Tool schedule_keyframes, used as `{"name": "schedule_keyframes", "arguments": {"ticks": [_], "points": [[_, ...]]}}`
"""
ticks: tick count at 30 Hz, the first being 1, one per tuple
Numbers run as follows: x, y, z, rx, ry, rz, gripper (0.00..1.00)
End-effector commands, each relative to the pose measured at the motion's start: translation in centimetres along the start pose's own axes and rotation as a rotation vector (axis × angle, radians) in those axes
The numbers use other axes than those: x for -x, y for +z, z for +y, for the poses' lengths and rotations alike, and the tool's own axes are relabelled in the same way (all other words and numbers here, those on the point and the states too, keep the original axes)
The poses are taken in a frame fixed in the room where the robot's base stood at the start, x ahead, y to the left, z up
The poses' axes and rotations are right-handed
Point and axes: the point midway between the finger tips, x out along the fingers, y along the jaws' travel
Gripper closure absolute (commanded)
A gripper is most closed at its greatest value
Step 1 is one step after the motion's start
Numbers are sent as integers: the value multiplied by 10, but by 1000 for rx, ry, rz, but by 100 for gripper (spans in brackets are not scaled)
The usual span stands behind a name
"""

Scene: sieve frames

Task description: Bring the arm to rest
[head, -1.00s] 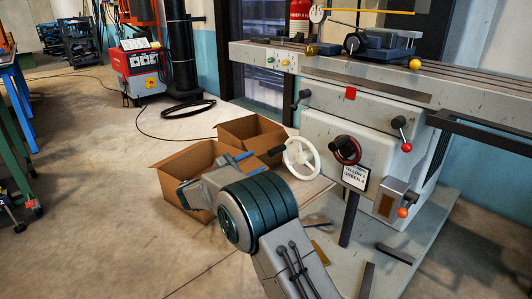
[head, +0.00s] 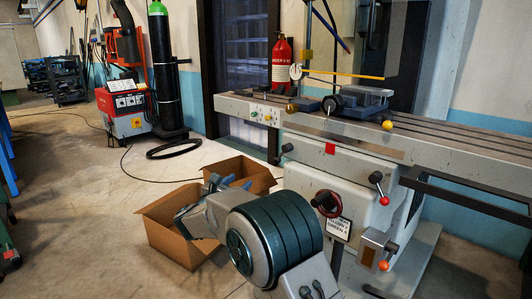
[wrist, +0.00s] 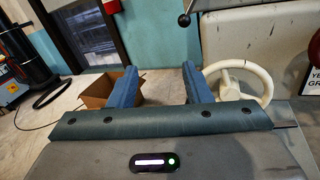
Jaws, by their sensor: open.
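My gripper (wrist: 157,85) is open in the wrist view, its two blue fingers wide apart with nothing between them. In the head view my gripper (head: 220,182) shows beyond my bent arm, in front of the cardboard boxes. The near cardboard box (head: 170,245) is partly hidden by my arm. A second cardboard box (head: 262,178) stands behind it. In the wrist view one cardboard box (wrist: 95,93) shows behind the left finger, and a white handwheel (wrist: 262,80) shows behind the right finger.
A grey milling machine (head: 325,185) fills the right, with a red-knobbed lever (head: 383,200) and an orange-knobbed lever (head: 384,266) sticking out. A red welding unit (head: 127,108) and a gas cylinder (head: 160,60) stand at the back left. The floor at the left is largely clear.

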Motion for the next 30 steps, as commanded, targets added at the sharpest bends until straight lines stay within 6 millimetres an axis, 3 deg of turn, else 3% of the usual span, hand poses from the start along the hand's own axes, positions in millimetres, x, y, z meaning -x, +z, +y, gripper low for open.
{"name": "schedule_keyframes", "arguments": {"ticks": [1, 3, 8, 12, 20, 26, 30], "points": [[-7, 45, -1, 93, 56, 12, 56], [-12, 76, -2, 249, 147, 30, 56], [-11, 142, -12, 626, 355, 39, 56], [2, 188, -32, 973, 534, 19, 56], [52, 250, -95, 1629, 882, -60, 56], [110, 280, -167, 2107, 1198, -147, 56], [157, 298, -228, 2394, 1464, -214, 56]]}}
